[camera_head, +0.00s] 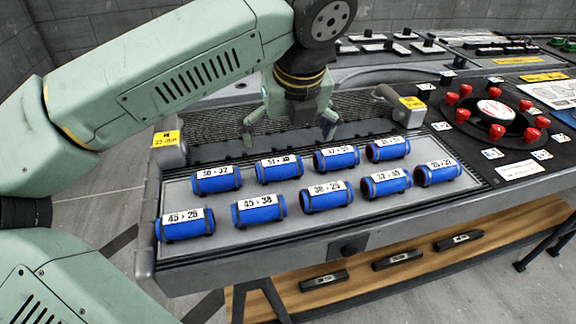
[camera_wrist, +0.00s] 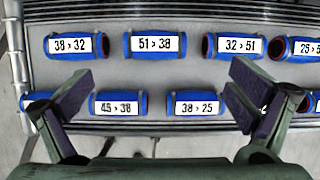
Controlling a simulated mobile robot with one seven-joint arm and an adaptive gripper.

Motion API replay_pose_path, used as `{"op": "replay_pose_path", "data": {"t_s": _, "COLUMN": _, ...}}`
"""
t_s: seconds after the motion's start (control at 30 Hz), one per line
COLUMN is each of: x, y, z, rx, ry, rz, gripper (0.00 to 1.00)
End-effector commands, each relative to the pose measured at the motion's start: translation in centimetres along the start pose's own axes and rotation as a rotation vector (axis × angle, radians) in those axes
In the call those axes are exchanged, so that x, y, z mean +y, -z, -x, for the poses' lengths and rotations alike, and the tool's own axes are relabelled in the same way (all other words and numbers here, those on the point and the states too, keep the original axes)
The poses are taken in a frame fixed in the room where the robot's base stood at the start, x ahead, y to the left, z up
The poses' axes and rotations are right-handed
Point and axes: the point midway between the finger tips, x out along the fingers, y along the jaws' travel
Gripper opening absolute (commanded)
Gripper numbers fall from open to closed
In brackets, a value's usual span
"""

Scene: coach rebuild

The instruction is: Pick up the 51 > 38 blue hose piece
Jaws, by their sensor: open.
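The 51 > 38 blue hose piece (camera_head: 279,170) lies in the back row on the grey tray, between the 38 > 32 piece (camera_head: 216,179) and the 32 > 51 piece (camera_head: 336,159). In the wrist view the 51 > 38 piece (camera_wrist: 155,44) shows at top centre with its white label facing up. My gripper (camera_head: 290,135) is open and empty, above and behind the back row in the head view. In the wrist view its two fingers (camera_wrist: 158,92) stand wide apart, and the 51 > 38 piece appears beyond the gap between them. It is apart from the fingers.
A front row holds the 45 > 25 (camera_head: 185,225), 45 > 38 (camera_head: 259,210) and 38 > 25 (camera_head: 327,197) pieces, with more to the right. Yellow-tagged posts (camera_head: 168,150) (camera_head: 409,111) flank the tray. Red knobs ring a gauge (camera_head: 495,110) at right.

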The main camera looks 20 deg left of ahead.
Motion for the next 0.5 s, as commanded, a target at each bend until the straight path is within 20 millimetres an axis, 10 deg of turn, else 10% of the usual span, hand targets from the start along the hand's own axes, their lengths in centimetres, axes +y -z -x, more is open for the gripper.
{"op": "replay_pose_path", "data": {"t_s": 0.5, "x": 0.2, "y": 0.0, "z": -6.1, "rx": 0.001, "ry": -0.006, "rz": 0.0, "gripper": 1.0}}
